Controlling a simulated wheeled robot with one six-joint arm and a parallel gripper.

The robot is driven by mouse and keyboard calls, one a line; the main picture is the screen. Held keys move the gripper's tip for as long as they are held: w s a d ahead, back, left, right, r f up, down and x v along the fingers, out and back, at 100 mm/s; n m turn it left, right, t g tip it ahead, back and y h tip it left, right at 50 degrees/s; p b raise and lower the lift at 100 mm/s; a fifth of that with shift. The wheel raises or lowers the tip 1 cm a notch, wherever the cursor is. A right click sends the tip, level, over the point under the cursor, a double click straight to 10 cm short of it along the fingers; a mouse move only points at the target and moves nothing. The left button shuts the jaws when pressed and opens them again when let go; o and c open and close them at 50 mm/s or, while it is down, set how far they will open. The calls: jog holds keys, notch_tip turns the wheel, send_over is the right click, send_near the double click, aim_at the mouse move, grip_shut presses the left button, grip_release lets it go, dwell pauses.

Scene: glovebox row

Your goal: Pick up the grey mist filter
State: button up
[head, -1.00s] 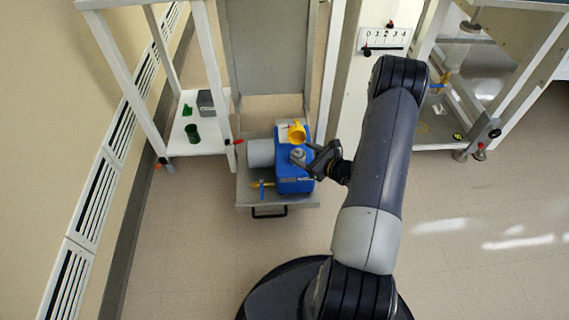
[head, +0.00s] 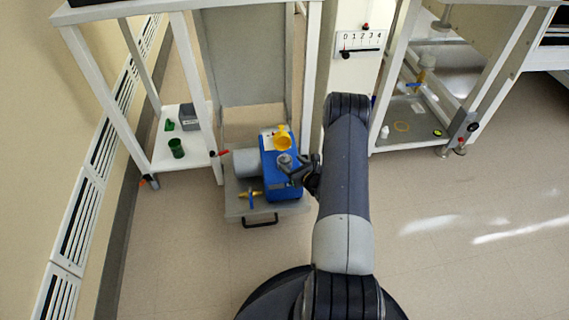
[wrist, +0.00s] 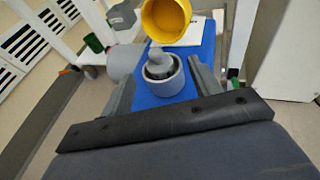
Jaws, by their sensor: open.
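The grey mist filter (head: 284,159) is a short round grey piece with a knob-like top, standing on the blue pump (head: 270,178). In the wrist view the filter (wrist: 164,78) sits upright on the blue surface, between my two fingers. My gripper (head: 293,172) is open at the filter, with one finger on each side. In the wrist view my gripper (wrist: 163,80) shows a gap on both sides of the filter. I cannot tell how far down the fingers reach.
A yellow cup-shaped piece (head: 282,142) stands just behind the filter on the pump. The pump's grey tray (head: 236,207) has a black handle in front. A shelf at left holds a green cup (head: 177,148) and a grey box (head: 189,117). Open floor lies right.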

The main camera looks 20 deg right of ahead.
aim_at(285, 158)
jog(key=x, duration=0.3)
jog(key=shift+w+a+b, duration=0.15)
jog(key=shift+b, duration=0.15)
jog(key=c, duration=1.1)
